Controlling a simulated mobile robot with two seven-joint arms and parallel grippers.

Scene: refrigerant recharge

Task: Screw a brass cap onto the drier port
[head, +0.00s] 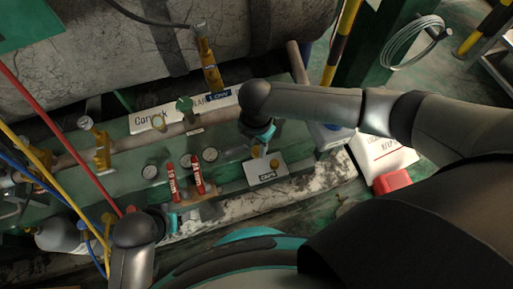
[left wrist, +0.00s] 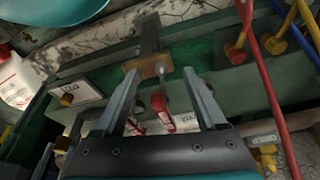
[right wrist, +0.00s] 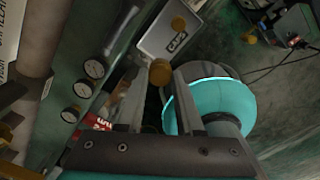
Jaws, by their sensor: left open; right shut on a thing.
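A brass cap (right wrist: 160,72) is between the fingertips of my right gripper (right wrist: 160,85), which is shut on it. In the head view my right gripper (head: 256,150) is above the near edge of the green bench, by the white CAPS tray (head: 266,178). I cannot tell which fitting is the drier port.
Round gauges (head: 210,154) and brass valves (head: 102,150) line the pipework. Red, yellow and blue hoses (head: 50,160) run across the left. A large grey tank (head: 140,40) lies behind.

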